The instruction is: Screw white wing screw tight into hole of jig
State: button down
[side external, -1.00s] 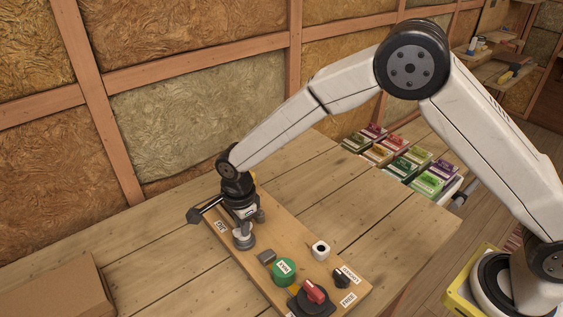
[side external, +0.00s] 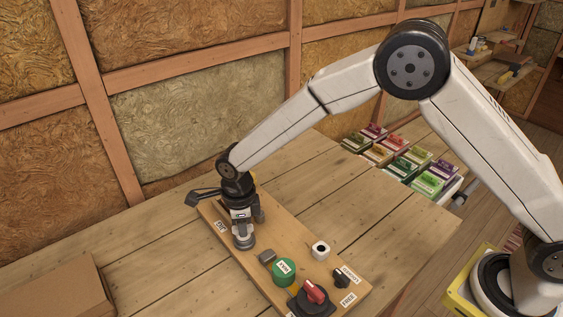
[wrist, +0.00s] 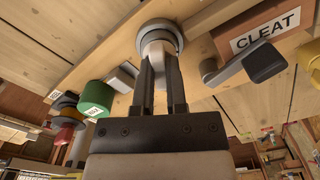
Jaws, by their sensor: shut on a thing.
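My gripper (wrist: 160,62) points at a round grey fitting (wrist: 158,32) on the wooden board (wrist: 110,35) in the wrist view. Its two dark fingers are close together and shut on the wing screw at the fitting. The fingers hide most of the screw, so I cannot tell how deep it sits. In the side external view my gripper (side external: 241,226) stands upright over the same grey fitting (side external: 244,241), near the far left end of the board (side external: 285,225). The hole is hidden.
A CLEAT label (wrist: 264,34) and dark lever (wrist: 250,66) lie right in the wrist view. A cardboard box (side external: 55,288) is left.

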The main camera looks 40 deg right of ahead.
jog(key=shift+s+f, duration=0.25)
jog(key=shift+f, duration=0.4)
jog(key=c, duration=0.6)
grip_release()
jog(key=shift+r, duration=0.1)
jog(key=shift+w+r, duration=0.2)
jog(key=shift+r, duration=4.4)
